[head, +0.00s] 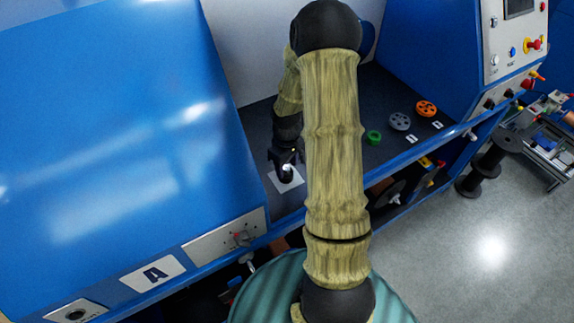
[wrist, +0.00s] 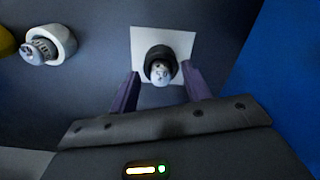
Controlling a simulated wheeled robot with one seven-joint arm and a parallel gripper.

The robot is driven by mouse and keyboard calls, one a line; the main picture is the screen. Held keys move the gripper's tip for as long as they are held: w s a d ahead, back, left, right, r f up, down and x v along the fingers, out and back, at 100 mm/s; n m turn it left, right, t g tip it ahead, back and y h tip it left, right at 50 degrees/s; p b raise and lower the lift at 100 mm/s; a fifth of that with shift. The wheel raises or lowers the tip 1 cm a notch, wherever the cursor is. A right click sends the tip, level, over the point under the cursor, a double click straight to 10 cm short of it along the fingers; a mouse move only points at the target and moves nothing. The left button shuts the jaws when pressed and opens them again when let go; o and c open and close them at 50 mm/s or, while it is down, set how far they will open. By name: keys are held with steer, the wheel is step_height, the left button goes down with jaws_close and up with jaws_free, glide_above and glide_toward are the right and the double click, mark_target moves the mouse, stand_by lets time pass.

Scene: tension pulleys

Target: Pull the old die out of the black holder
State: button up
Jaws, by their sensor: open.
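The black holder (wrist: 157,52) is a short round cup standing on a white square plate (wrist: 141,40) in the wrist view. The old die (wrist: 160,73) is a small silvery piece with a rounded end, seated in the holder and sticking out of it. My gripper (wrist: 160,70) is open, with one purple finger on each side of the holder and die. I cannot tell whether either finger touches them. In the head view my gripper (head: 285,163) is low over the white plate (head: 288,183) and hides most of the holder.
A white round holder (wrist: 64,38) with another metal die (wrist: 38,51) stands at the left in the wrist view. A green ring (head: 374,137), a grey pulley (head: 400,121) and an orange pulley (head: 426,108) lie farther right on the dark bench. Blue machine walls stand on both sides.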

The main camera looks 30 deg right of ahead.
mark_target(286, 167)
steer(key=shift+f, duration=0.4)
jaws_close()
steer(key=shift+r, duration=0.1)
steer(key=shift+r+p, duration=1.55)
steer(key=shift+r, duration=0.05)
stand_by(0.7)
steer(key=shift+r+p, duration=1.65)
steer(key=shift+r, duration=0.35)
steer(key=shift+r, duration=0.1)
steer(key=shift+w, duration=0.1)
